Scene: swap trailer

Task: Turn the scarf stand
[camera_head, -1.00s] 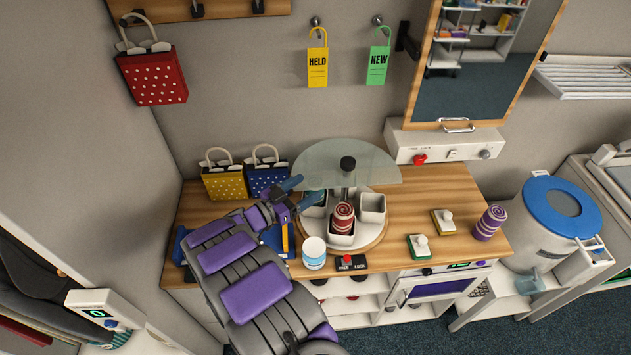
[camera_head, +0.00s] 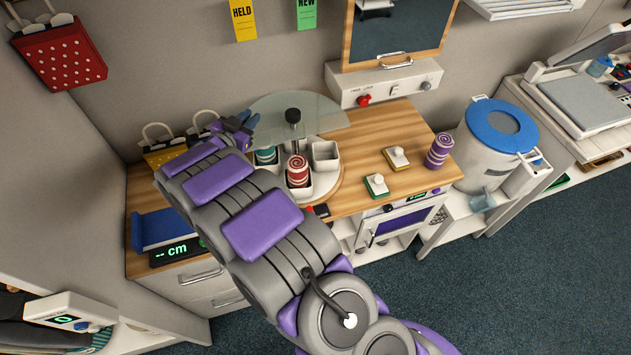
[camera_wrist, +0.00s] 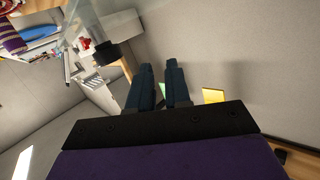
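The scarf stand is a round turntable (camera_head: 335,190) on the wooden counter, with white square bins around a post. A black knob (camera_head: 293,115) tops the post, and a clear half-disc cover (camera_head: 320,118) spans its back. A red-and-white rolled scarf (camera_head: 297,170) sits in the front bin, and a teal roll (camera_head: 265,156) is at the left. The right bin (camera_head: 325,154) looks empty. My gripper (camera_head: 245,121) is at the stand's left, near the cover's edge. The wrist view shows its fingers (camera_wrist: 160,75) slightly apart with nothing between; the knob (camera_wrist: 106,53) is left of them.
A yellow bag (camera_head: 163,155) and a blue bag stand behind my arm, against the wall. A green-based block (camera_head: 376,185), a yellow-based block (camera_head: 396,157) and a purple roll (camera_head: 439,150) are on the right counter. A blue-lidded bin (camera_head: 500,125) stands beyond.

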